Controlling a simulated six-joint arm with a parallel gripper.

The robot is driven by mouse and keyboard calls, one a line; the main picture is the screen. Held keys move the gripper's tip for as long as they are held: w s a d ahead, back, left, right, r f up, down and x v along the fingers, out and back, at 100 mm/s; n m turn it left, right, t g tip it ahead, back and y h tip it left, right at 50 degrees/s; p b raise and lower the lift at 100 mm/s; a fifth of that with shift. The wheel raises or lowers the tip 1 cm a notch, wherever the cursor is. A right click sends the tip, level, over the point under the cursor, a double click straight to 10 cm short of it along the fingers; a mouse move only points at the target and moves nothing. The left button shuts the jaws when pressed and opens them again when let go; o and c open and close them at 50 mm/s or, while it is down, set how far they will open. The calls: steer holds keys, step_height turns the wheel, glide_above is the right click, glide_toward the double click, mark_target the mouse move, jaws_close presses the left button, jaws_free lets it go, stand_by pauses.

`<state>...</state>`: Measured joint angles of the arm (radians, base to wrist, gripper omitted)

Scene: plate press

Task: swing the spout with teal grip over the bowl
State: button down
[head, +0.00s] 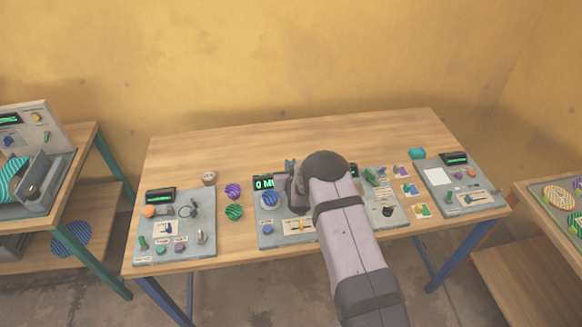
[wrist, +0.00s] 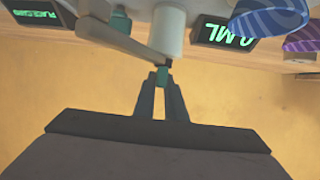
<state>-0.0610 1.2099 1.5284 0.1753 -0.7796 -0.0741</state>
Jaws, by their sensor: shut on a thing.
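My gripper (wrist: 162,84) is shut on the small teal grip (wrist: 162,76). The grip sits close to a pale grey spout bar (wrist: 128,42) and a whitish cylinder (wrist: 169,30) in the wrist view. A blue-striped round thing, likely the bowl (wrist: 270,18), lies to the right of the grip and apart from it. In the head view this bowl (head: 269,199) is on the middle panel, just left of my gripper (head: 291,184). There my gripper and arm hide the spout and the teal grip.
A lit display (head: 264,183) reading 0 ML stands behind the bowl. Purple-striped (head: 232,190) and green-striped (head: 234,212) round things lie left of the middle panel (head: 300,239). Other panels stand at left (head: 150,222) and right (head: 480,200). The table's back strip is clear.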

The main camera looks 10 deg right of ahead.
steer(key=shift+a+f+m+h+b, duration=0.15)
steer(key=shift+f+m+h+b, duration=0.05)
steer(key=shift+m+h+b, duration=0.75)
steer(key=m+g+h+b, duration=0.1)
steer(key=m+h+b, duration=0.1)
steer(key=h, duration=0.1)
steer(key=shift+m, duration=0.25)
steer(key=m+g+h+b, duration=0.2)
steer(key=m+h+b, duration=0.1)
steer(key=b, duration=0.1)
steer(key=m+g+h+b, duration=0.1)
steer(key=m+b, duration=0.1)
steer(key=b, duration=0.1)
steer(key=shift+g+h+b, duration=0.35)
steer(key=shift+g+b, duration=0.05)
steer(key=m+g+b, duration=0.1)
steer(key=b, duration=0.2)
steer(key=shift+h, duration=0.3)
steer(key=shift+d+r+m+g+h+b, duration=0.2)
steer(key=shift+r+m+g+h+b, duration=0.15)
steer(key=shift+b, duration=0.5)
steer(key=c, duration=1.8)
jaws_free()
steer(key=shift+f, duration=0.1)
steer(key=shift+a, duration=0.1)
